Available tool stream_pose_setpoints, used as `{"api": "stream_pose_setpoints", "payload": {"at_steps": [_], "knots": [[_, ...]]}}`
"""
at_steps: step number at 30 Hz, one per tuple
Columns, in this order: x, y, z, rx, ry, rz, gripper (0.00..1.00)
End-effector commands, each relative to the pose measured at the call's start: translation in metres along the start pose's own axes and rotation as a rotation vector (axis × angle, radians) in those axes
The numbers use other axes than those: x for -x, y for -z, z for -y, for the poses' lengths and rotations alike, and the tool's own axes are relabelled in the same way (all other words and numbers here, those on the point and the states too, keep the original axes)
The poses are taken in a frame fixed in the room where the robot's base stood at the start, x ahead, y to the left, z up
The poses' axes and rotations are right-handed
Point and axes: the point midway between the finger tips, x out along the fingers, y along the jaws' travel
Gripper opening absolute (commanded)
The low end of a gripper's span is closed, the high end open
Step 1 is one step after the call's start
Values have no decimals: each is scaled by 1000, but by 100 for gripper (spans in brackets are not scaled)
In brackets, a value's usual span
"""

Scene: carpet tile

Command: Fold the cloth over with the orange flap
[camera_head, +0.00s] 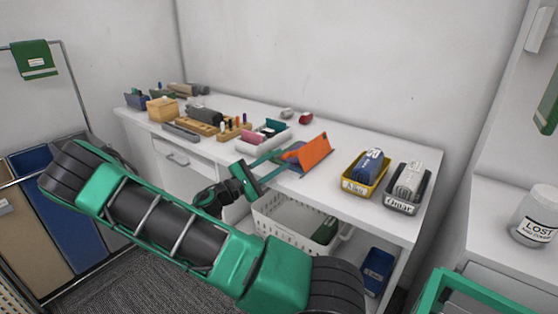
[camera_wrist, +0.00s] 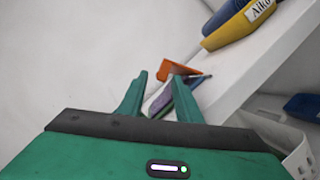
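The cloth shows in the head view as an orange flap (camera_head: 314,152) standing tilted up from a blue-grey part (camera_head: 316,170) on the white table, near its front edge. In the wrist view the orange flap (camera_wrist: 177,70) lies just beyond the fingertips, with a dark blue edge to its right. My gripper (camera_head: 285,160) is at the left side of the cloth, its two green fingers apart. They also show spread in the wrist view (camera_wrist: 162,80). Nothing is clearly held between them. Whether a fingertip touches the cloth I cannot tell.
A white tray (camera_head: 243,145) with pink and teal items stands left of the cloth. A yellow bin (camera_head: 350,187) labelled Aiko and a grey bin (camera_head: 399,207) stand to the right. A white basket (camera_head: 266,216) is below the tabletop. Table space behind the cloth is mostly clear.

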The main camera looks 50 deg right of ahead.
Motion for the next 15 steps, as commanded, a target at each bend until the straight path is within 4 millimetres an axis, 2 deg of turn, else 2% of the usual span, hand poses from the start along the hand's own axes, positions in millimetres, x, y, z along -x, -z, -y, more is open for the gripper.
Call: {"api": "stream_pose_setpoints", "payload": {"at_steps": [6, 15], "knots": [[-16, 0, 0, 1, 1, 0, 31], [-18, 0, 0, 0, 1, -1, 31]]}}
